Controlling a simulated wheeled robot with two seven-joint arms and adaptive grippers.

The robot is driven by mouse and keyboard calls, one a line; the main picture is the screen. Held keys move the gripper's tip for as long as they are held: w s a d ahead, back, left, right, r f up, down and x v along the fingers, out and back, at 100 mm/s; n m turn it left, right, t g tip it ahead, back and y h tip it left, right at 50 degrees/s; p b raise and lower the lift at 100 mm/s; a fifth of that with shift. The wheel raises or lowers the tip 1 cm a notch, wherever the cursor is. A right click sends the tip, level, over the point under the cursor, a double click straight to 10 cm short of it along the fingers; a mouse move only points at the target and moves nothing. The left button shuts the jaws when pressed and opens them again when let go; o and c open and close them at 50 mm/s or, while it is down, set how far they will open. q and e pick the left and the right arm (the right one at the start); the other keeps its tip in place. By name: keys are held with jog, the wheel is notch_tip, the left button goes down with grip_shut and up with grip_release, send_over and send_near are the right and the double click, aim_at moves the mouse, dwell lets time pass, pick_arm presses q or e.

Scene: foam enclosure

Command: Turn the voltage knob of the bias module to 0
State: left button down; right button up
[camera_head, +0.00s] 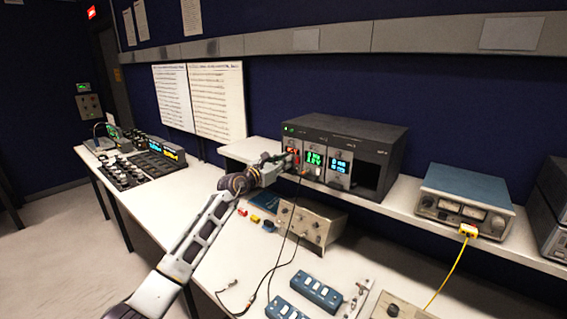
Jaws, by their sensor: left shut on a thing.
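A dark instrument rack (345,135) stands on the raised shelf, with several narrow modules in its left part and an empty bay at its right. The leftmost module (293,152), which I take as the bias module, has a red display, partly hidden by my gripper. The two modules beside it show green and blue displays. My left gripper (284,162) reaches up from below and is shut at the front of the leftmost module, on what appears to be its voltage knob. The knob itself and its pointer are hidden by the fingers. My right gripper is out of view.
A beige box with knobs (310,222) sits on the bench below the rack. Blue switch boxes (317,291) and black cables lie in front. A blue-topped meter unit (465,195) stands right on the shelf.

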pick_arm(q)
jog(key=shift+r+n+p, duration=0.1)
jog(key=shift+n+p, duration=2)
jog(key=shift+p, duration=0.65)
jog(key=c, duration=1.7)
grip_release()
jog(key=shift+s+a, duration=0.1)
jog(key=shift+a, duration=0.05)
